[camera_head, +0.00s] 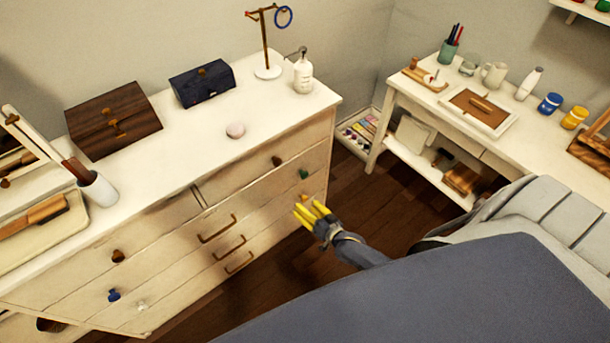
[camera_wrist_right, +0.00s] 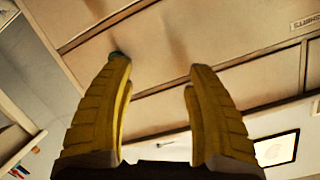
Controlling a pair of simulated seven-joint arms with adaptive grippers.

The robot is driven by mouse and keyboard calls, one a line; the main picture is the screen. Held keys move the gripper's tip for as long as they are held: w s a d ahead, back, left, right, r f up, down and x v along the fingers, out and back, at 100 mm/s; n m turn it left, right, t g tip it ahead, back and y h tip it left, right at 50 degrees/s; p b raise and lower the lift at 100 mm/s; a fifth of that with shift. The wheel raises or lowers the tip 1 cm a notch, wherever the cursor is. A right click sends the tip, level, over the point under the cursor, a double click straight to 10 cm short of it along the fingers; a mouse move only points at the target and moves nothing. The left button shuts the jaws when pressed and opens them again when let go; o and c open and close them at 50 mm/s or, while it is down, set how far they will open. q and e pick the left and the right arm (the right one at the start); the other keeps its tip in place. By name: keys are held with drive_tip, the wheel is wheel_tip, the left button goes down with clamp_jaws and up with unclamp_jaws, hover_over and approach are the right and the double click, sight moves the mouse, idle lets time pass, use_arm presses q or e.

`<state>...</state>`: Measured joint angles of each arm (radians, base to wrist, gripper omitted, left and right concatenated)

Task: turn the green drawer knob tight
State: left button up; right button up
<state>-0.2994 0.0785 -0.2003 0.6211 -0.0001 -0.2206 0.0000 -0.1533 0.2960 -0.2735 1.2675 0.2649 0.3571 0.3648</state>
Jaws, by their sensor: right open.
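The green drawer knob (camera_head: 303,174) sits on the right end of the white dresser's front, below a brown knob (camera_head: 277,161). My right gripper (camera_head: 309,207), with yellow fingers, is open in front of the dresser, a little below the green knob in the head view. In the right wrist view, the green knob (camera_wrist_right: 117,54) shows at the tip of the left-hand finger, partly hidden by it. It is not between the fingers (camera_wrist_right: 155,66), and the space between them is empty. I cannot tell whether that finger touches the knob. My left gripper is not in view.
The dresser top (camera_head: 190,150) holds a brown box (camera_head: 113,118), a dark blue box (camera_head: 202,83), a white bottle (camera_head: 303,76) and a ring stand (camera_head: 268,71). A white desk (camera_head: 420,97) stands right. Dark floor (camera_head: 345,205) is clear beside the dresser.

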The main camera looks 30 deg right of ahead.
sight(305, 176)
drive_tip(key=d+r+n+h, duration=0.3)
drive_tip(key=d+n+h, duration=0.1)
drive_tip(key=d+n, duration=0.3)
drive_tip(key=w+f+n, duration=0.1)
drive_tip(key=w+f, duration=0.1)
drive_tip(key=w, duration=0.3)
drive_tip(key=w+f+n, duration=0.1)
drive_tip(key=w+f, duration=0.1)
drive_tip(key=w, duration=0.3)
drive_tip(key=w+d+f+n+g, duration=0.1)
drive_tip(key=w+f, duration=0.1)
drive_tip(key=w, duration=0.3)
drive_tip(key=shift+w+f+n+y, duration=0.15)
drive_tip(key=shift+w+n+y, duration=0.15)
drive_tip(key=shift+n, duration=0.1)
drive_tip(key=shift+c, duration=0.2)
clamp_jaws()
